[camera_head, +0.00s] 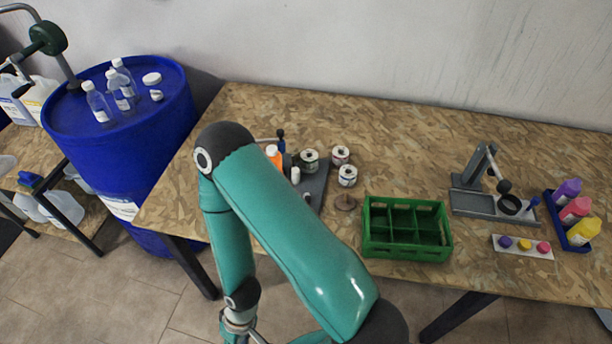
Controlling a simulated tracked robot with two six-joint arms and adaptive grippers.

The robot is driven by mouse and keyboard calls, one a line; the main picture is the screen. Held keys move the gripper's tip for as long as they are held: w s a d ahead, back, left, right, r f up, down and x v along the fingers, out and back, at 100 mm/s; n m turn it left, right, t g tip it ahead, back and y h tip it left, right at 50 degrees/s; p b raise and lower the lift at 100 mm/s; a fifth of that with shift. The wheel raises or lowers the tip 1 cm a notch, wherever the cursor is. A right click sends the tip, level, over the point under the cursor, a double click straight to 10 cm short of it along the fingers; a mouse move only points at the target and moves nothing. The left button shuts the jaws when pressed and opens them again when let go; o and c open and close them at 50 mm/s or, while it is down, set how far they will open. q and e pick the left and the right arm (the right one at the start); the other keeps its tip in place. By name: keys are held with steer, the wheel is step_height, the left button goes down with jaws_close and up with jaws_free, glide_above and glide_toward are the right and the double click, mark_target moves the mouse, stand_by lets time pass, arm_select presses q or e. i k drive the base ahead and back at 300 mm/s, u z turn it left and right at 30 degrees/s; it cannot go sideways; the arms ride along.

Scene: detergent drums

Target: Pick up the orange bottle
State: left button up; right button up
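The orange bottle (275,158), with a white cap, stands on the chipboard table near its left end. My teal arm crosses in front of it and hides its lower part. The arm rises from the bottom edge, bends at a dark elbow just left of the bottle, then drops to a wrist at the bottom edge. I cannot tell which of my arms this is. No gripper fingers show clearly, and nothing visible is holding the bottle.
Beside the bottle are a grey tray (318,188) and several small tins (348,176). A green crate (407,250) stands to the right. Farther right are a grey press (485,190) and a blue tray of coloured bottles (549,208). A blue drum (150,150) with clear bottles stands left.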

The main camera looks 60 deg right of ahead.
mark_target(272, 151)
steer(key=z, duration=0.1)
steer(key=k, duration=0.4)
steer(key=z, duration=0.5)
steer(key=i, duration=0.4)
steer(key=z, duration=0.25)
